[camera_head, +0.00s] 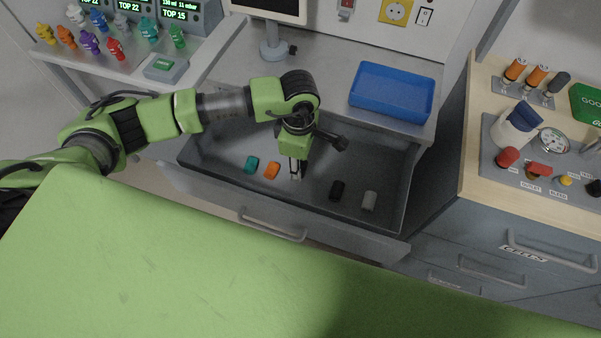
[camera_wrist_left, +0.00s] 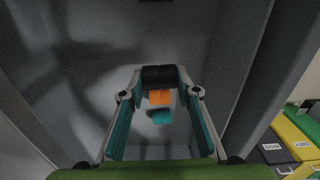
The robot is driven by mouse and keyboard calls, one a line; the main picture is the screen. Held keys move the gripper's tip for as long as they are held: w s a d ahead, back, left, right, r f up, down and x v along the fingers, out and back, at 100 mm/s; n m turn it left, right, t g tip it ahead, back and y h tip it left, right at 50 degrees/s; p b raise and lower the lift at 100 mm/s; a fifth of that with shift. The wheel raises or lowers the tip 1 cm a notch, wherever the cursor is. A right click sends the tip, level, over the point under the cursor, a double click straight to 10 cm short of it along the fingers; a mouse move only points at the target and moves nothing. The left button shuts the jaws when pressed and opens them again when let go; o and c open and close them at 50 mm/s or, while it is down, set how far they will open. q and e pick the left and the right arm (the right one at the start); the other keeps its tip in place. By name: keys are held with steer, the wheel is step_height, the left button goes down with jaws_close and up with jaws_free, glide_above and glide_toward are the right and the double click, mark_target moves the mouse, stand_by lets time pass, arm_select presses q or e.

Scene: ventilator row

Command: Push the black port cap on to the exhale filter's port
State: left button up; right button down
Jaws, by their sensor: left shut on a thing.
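My left gripper (camera_head: 296,172) reaches down into the open grey drawer (camera_head: 225,190). In the left wrist view its fingers (camera_wrist_left: 160,85) are closed on a dark, blackish cap (camera_wrist_left: 158,76). In the head view this cap is mostly hidden by the fingers. A white cylinder with a blue top (camera_head: 517,128) stands on the right-hand panel. My right gripper is not in view.
A blue tray (camera_head: 392,92) sits on the counter above. Several coloured pieces (camera_head: 90,42) stand at upper left. A green surface (camera_head: 180,270) fills the foreground.

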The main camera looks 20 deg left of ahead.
arm_select(q)
steer(key=shift+f+p, duration=0.35)
steer(key=shift+f, duration=2.85)
steer(key=shift+f+b, duration=0.25)
steer(key=shift+b, duration=0.05)
steer(key=o, duration=0.8)
steer(key=shift+r, duration=0.1)
